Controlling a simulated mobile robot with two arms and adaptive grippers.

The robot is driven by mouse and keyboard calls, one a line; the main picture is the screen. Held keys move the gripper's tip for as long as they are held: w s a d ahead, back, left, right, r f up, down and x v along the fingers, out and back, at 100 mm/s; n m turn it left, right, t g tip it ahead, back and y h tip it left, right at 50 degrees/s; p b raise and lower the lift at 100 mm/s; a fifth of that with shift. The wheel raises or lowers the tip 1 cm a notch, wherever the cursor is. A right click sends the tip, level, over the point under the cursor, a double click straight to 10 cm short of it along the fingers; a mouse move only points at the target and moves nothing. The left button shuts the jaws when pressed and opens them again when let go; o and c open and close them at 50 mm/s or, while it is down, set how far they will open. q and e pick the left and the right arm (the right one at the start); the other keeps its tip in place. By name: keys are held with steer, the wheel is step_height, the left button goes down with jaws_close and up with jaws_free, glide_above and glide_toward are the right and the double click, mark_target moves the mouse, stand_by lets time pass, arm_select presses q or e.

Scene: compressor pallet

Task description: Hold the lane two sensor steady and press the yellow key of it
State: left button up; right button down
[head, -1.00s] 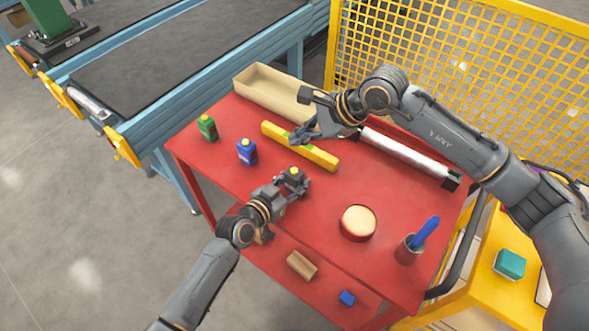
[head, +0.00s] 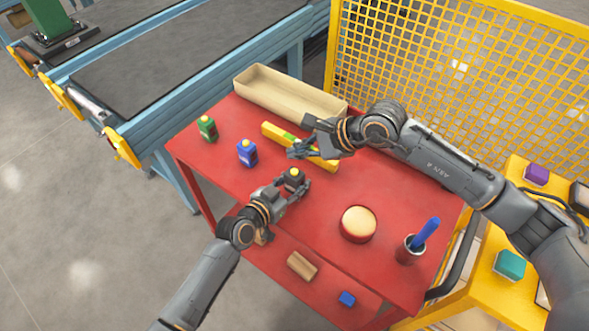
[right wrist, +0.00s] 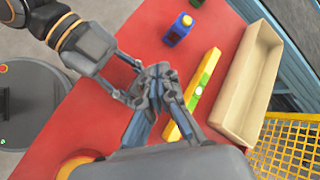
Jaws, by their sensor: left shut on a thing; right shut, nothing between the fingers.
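A small dark sensor (head: 294,181) with a yellow key (head: 294,171) on top is between the fingers of my left gripper (head: 298,184), over the red table. I take it for the lane two sensor; no label is readable. My left gripper is shut on it. My right gripper (head: 293,154) is shut and empty, a little behind and above the yellow key, apart from it in the head view. In the right wrist view, the fingers of my right gripper (right wrist: 170,92) overlap those of my left gripper (right wrist: 138,82), and the sensor is mostly hidden.
A green bottle-like unit (head: 207,128) and a blue one (head: 247,153) stand left on the red table (head: 320,215). A yellow level (head: 325,163) and a beige tray (head: 262,98) lie behind. A round red-sided pad (head: 358,223) and a cup (head: 408,252) stand right.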

mark_target(298, 172)
steer(key=shift+f, duration=1.95)
steer(key=shift+f, duration=0.1)
steer(key=shift+f, duration=0.3)
steer(key=shift+f, duration=0.5)
stand_by(1.7)
steer(key=shift+r, duration=0.95)
steer(key=shift+r, duration=2.5)
